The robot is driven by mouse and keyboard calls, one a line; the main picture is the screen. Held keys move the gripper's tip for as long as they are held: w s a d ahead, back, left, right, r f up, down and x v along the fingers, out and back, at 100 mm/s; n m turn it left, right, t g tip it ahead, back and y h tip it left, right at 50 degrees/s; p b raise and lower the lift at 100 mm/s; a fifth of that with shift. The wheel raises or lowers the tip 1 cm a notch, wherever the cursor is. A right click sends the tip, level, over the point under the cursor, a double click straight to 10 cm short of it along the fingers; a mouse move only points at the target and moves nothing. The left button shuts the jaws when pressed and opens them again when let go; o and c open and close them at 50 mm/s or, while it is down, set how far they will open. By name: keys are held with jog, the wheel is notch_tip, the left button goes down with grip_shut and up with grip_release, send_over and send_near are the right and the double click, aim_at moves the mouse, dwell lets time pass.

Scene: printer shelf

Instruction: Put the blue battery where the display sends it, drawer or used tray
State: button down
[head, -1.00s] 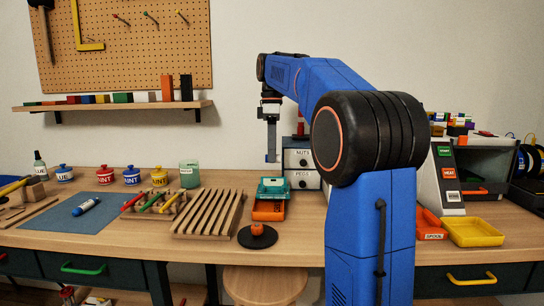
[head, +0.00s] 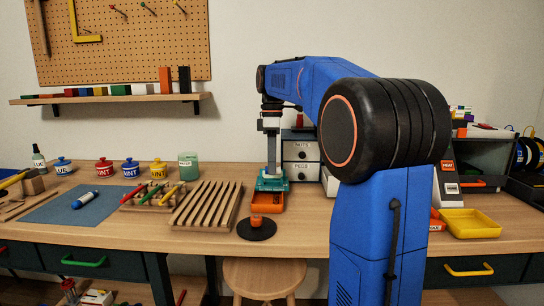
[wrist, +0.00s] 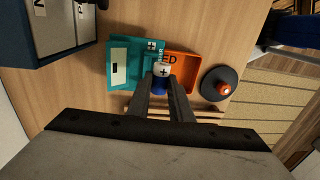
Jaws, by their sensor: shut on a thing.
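My gripper (wrist: 160,88) is shut on the blue battery (wrist: 159,85), whose white end with a plus mark faces the wrist camera. The battery is at the edge of the teal device (wrist: 117,80), beside the orange tray (wrist: 182,66). I cannot tell whether it touches the device or sits in it. The device has a small black-and-white display (wrist: 118,62); I cannot read it. The tray's lettering is partly hidden, with "ED" showing.
A small cabinet with drawers marked NUTS and PEGS (head: 302,152) stands just behind. A round black base with an orange peg (head: 256,228) and a slatted wooden rack (head: 207,207) are close by. Bench drawers have green (head: 82,262) and yellow (head: 470,270) handles.

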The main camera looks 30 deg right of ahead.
jog(key=shift+f, duration=0.45)
jog(key=c, duration=1.5)
grip_release()
jog(key=shift+r, duration=0.1)
jog(key=r, duration=0.8)
jog(key=w+r, duration=0.1)
jog(key=r, duration=0.2)
jog(key=shift+d+r, duration=0.35)
jog(key=shift+r, duration=0.05)
